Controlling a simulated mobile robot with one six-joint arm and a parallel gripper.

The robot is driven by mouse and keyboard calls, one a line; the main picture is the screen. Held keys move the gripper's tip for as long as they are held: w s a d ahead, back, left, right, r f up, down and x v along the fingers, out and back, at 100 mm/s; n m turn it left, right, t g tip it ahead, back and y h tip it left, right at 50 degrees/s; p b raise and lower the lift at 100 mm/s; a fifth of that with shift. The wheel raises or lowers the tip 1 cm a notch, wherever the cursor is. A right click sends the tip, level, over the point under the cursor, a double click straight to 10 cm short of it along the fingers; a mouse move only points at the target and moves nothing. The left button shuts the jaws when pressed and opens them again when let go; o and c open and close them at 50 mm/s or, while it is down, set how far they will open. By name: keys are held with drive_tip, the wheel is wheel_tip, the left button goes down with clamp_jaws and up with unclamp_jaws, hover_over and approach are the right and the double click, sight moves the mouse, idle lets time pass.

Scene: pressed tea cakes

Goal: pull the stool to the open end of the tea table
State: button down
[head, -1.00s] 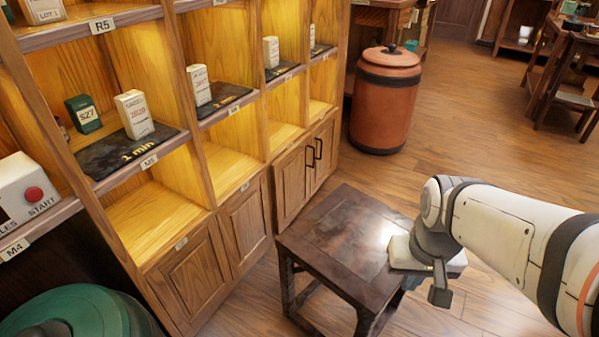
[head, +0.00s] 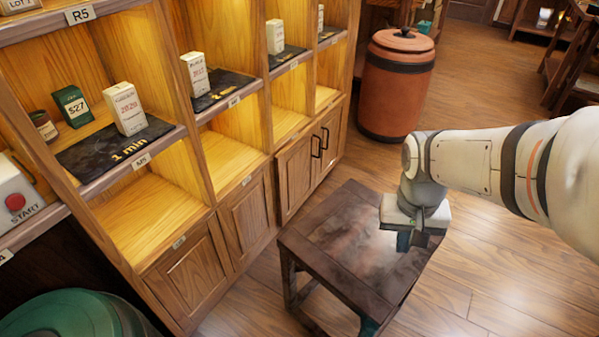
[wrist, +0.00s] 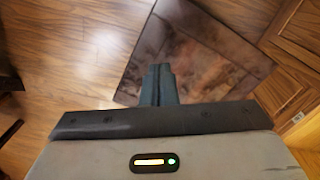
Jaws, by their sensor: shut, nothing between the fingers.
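The stool (head: 345,240) is dark wood with a square seat. It stands upright on the floor in the head view, close in front of the shelf's lower cupboards. Its seat also shows in the wrist view (wrist: 205,50). My gripper (head: 403,241) points down over the right part of the seat. In the wrist view the fingers (wrist: 158,82) are together with nothing between them, over the seat near its edge. I cannot tell whether the fingertips touch the seat. The tea table cannot be made out with certainty.
A wooden shelf unit (head: 222,160) with boxes stands along the left. A brown lidded barrel (head: 395,95) stands behind the stool. A green rounded container (head: 75,315) is at the bottom left. Dark wooden furniture (head: 575,65) is at the far right. Open floor (head: 490,240) lies right of the stool.

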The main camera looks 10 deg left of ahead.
drive_tip(key=w+a+f+h+p, duration=0.1)
drive_tip(key=w+a+f, duration=0.2)
drive_tip(key=a, duration=0.4)
drive_tip(key=w+a+f+h+p, duration=0.1)
drive_tip(key=w+a+f+h, duration=0.1)
drive_tip(key=a, duration=0.4)
drive_tip(key=w+a+f+g+h+p, duration=0.1)
drive_tip(key=w+a+f+h, duration=0.1)
drive_tip(key=w+a+f, duration=0.2)
drive_tip(key=shift+a+f, duration=0.55)
drive_tip(key=shift+a, duration=0.35)
drive_tip(key=shift+a+f, duration=0.5)
drive_tip(key=shift+a, duration=0.4)
drive_tip(key=s+a+f+n+t+b, duration=0.1)
drive_tip(key=s+a+f+n+t, duration=0.35)
drive_tip(key=f, duration=0.85)
drive_tip(key=s+a+f+n+t+b, duration=0.1)
drive_tip(key=a+f+n+t, duration=0.5)
drive_tip(key=f, duration=0.6)
drive_tip(key=s+a+f+n+t+b, duration=0.3)
drive_tip(key=a+f+t, duration=0.35)
drive_tip(key=f, duration=0.65)
drive_tip(key=w+d+b, duration=0.1)
drive_tip(key=w+d, duration=0.7)
drive_tip(key=w, duration=0.1)
drive_tip(key=shift+t+h, duration=0.4)
